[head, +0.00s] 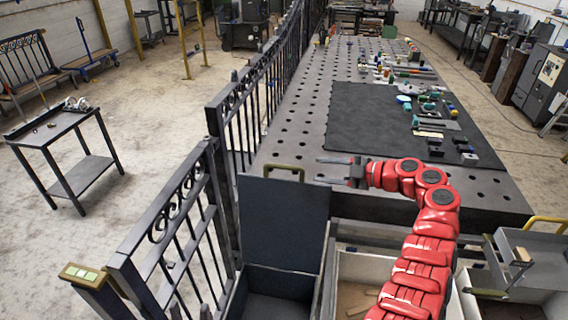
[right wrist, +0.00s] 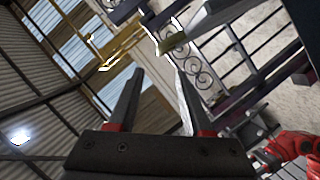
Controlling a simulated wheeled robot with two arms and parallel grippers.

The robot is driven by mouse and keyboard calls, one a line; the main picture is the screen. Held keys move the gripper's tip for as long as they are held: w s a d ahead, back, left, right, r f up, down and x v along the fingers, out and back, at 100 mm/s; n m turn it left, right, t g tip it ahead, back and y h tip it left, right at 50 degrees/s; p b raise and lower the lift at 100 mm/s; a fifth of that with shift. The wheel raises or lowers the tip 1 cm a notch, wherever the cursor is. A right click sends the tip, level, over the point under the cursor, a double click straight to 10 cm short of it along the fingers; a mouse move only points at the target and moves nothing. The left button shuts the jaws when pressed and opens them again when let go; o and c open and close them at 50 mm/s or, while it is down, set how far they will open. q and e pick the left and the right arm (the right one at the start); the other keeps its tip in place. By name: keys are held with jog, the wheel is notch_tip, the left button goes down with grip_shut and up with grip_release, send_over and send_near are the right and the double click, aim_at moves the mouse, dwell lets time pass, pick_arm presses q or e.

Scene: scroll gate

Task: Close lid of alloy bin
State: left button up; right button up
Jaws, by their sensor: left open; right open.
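A dark bin (head: 262,306) at the bottom centre of the head view is open. Its dark flat lid (head: 284,225) stands upright behind the opening, with a brass handle (head: 285,168) on its top edge. No label shows, so I cannot tell from markings which bin is the alloy one. My right gripper (head: 320,170) is open and empty, pointing left just right of the lid's upper edge, apart from the handle in the picture. Its spread fingers also show in the right wrist view (right wrist: 158,75). My left gripper is not in view.
A light bin (head: 345,268) with scraps stands right of the dark bin. Another open bin with a raised lid (head: 540,262) is further right. A scroll gate (head: 180,225) stands close on the left. A perforated table (head: 290,125) with tools lies behind.

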aim_at(289, 167)
jog(key=p+x, duration=0.1)
jog(key=x, duration=1.2)
grip_shut()
dwell(1.0)
